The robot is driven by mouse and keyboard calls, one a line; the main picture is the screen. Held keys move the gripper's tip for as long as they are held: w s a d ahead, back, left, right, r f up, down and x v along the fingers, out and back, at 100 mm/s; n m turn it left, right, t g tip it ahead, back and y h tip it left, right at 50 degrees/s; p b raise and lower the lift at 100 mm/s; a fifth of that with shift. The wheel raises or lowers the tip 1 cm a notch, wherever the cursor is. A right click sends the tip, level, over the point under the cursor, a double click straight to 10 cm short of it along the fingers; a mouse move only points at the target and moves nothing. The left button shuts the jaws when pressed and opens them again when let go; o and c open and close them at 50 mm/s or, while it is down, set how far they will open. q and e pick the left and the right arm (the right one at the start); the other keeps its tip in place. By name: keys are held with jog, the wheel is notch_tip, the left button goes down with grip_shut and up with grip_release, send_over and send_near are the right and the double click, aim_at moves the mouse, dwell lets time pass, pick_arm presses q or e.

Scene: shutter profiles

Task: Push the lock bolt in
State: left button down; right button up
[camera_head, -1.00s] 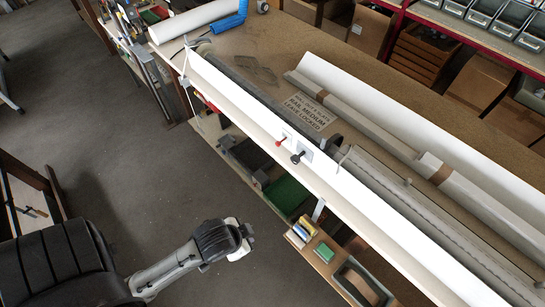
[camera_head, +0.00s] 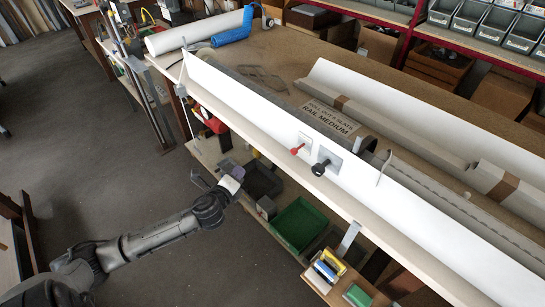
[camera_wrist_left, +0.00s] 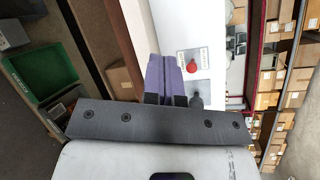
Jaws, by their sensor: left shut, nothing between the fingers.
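A long white profile (camera_head: 265,115) runs diagonally along the bench edge in the head view. A red knob (camera_head: 296,150) and a black round-ended knob (camera_head: 320,168) on a grey plate stick out from its front face. I cannot tell which one is the lock bolt. My left gripper (camera_head: 229,183) is shut and empty, left of and below both knobs and apart from them. In the left wrist view its purple fingers (camera_wrist_left: 165,75) are together, with the red knob (camera_wrist_left: 192,66) just right of them and the black knob (camera_wrist_left: 196,101) below that. My right gripper is not in view.
The bench (camera_head: 285,50) carries a rail labelled "RAIL MEDIUM", a blue roll (camera_head: 230,36) and further profiles. Below its front edge are a green crate (camera_head: 299,224) and shelves with small boxes. The floor (camera_head: 90,190) at left is open.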

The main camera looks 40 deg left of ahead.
pick_arm(q)
jog(key=w+d+m+t+h, duration=0.1)
jog(key=d+m+t+h, duration=0.35)
jog(key=m, duration=0.95)
jog(key=m+g+h, duration=0.2)
jog(key=m+h, duration=0.1)
send_near(292, 152)
jog(key=shift+t+y, duration=0.25)
jog(key=w, duration=0.3)
jog(key=w+b, duration=0.1)
jog(key=w, duration=0.1)
jog(key=shift+w+d+f, duration=0.25)
jog(key=shift+w+d, duration=0.1)
jog(key=shift+w, duration=0.9)
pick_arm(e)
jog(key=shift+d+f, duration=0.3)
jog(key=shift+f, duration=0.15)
